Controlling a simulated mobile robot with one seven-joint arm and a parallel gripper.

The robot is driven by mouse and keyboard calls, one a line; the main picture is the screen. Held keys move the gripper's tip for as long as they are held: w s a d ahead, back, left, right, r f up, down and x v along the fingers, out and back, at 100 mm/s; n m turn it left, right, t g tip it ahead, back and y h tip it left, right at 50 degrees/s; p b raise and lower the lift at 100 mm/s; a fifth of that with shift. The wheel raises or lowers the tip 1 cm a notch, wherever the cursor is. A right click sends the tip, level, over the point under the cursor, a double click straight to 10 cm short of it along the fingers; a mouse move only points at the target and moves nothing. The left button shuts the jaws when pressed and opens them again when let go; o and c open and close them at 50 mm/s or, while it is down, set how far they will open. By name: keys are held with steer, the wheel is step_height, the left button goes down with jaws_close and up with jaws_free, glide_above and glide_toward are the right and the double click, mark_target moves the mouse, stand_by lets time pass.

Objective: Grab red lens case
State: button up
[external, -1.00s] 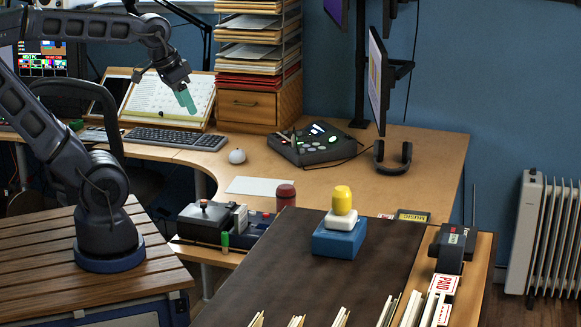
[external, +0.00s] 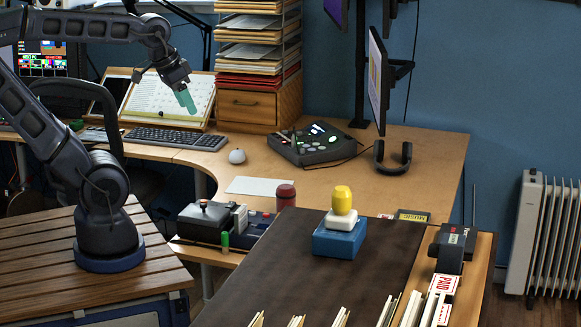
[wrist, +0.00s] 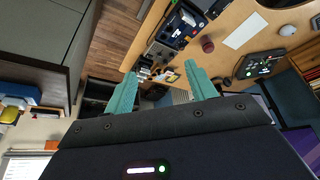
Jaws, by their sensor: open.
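A dark red cylinder (external: 286,196), which looks like the red lens case, stands upright at the near edge of the wooden desk (external: 420,160), just behind the dark tabletop. It also shows small near the top of the wrist view (wrist: 207,45). My gripper (external: 187,101) hangs high at the upper left of the external view, in front of the slanted board, far from the cylinder. In the wrist view my gripper (wrist: 160,69) has its two teal fingers spread, with nothing between them.
A dark boxy device (external: 205,222) and a green-capped item (external: 225,240) stand left of the cylinder. A blue box with a white and yellow piece (external: 340,238) stands to its right. A white sheet (external: 260,186) lies behind it. A monitor (external: 378,80) rises farther back.

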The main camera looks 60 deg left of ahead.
steer(key=o, duration=0.5)
steer(key=shift+o, duration=0.2)
steer(key=shift+w, duration=0.1)
steer(key=n+g, duration=0.5)
steer(key=n, duration=1.2)
glide_above(286, 201)
steer(key=a, duration=0.2)
steer(key=f, duration=2.2)
steer(key=w+f, duration=0.1)
steer(key=f, duration=1)
steer(key=shift+a, duration=0.2)
steer(key=shift+a+f, duration=0.1)
steer(key=shift+f, duration=0.45)
steer(key=shift+w+f, duration=0.2)
steer(key=shift+f, duration=4.95)
